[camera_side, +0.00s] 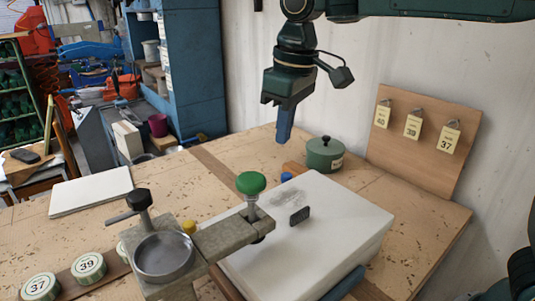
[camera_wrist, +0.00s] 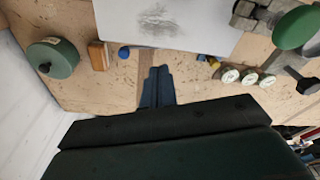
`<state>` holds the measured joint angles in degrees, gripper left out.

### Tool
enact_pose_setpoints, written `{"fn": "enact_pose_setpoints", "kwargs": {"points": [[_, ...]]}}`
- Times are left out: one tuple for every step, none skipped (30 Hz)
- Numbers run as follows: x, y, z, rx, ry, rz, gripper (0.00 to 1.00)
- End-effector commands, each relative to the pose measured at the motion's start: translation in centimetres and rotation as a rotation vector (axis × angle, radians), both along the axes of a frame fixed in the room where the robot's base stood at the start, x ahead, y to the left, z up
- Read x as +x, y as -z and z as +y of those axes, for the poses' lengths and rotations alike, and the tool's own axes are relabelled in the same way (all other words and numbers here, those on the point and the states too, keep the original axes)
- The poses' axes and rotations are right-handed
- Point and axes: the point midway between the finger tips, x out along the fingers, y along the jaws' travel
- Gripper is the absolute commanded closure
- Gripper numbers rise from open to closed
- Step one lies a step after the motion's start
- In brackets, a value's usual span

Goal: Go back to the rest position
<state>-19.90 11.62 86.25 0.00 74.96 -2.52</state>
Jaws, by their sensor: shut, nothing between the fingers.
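My gripper (camera_side: 284,124) hangs pointing down above the back of the wooden bench, near the white wall. Its blue fingers are together with nothing between them. They also show in the wrist view (camera_wrist: 158,86), over bare bench. In the side view the gripper is up and to the left of a green lidded pot (camera_side: 325,155) and behind a white slab (camera_side: 310,235). It appears clear of both.
A stone-coloured fixture with a green knob (camera_side: 251,184) and a round metal dish (camera_side: 163,257) stands at the front. Numbered tins (camera_side: 89,268) lie front left. A board with numbered tags (camera_side: 414,127) leans at the right. A white sheet (camera_side: 91,191) lies left.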

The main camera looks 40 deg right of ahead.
Motion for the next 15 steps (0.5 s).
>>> {"fn": "enact_pose_setpoints", "kwargs": {"points": [[-0.9, -0.5, -1.1, 0.005, 0.018, -0.014, 1.00], [-1.4, -0.7, -1.6, 0.009, 0.027, -0.023, 1.00], [-2.1, -0.9, -2.3, 0.013, 0.039, -0.034, 1.00], [-2.6, -1.0, -2.8, 0.015, 0.048, -0.042, 1.00], [-3.1, -1.1, -3.3, 0.018, 0.058, -0.050, 1.00], [-3.8, -1.3, -4.0, 0.021, 0.070, -0.061, 1.00], [-4.3, -1.3, -4.5, 0.024, 0.079, -0.069, 1.00], [-4.9, -1.4, -4.9, 0.027, 0.089, -0.078, 1.00], [-5.6, -1.5, -5.5, 0.030, 0.100, -0.089, 1.00], [-6.2, -1.5, -6.0, 0.032, 0.109, -0.097, 1.00], [-6.7, -1.5, -6.5, 0.034, 0.119, -0.104, 1.00], [-7.5, -1.5, -7.0, 0.037, 0.132, -0.115, 1.00], [-8.1, -1.5, -7.5, 0.040, 0.140, -0.124, 1.00], [-8.7, -1.5, -7.9, 0.042, 0.150, -0.134, 1.00], [-9.4, -1.4, -8.4, 0.045, 0.162, -0.145, 1.00]]}}
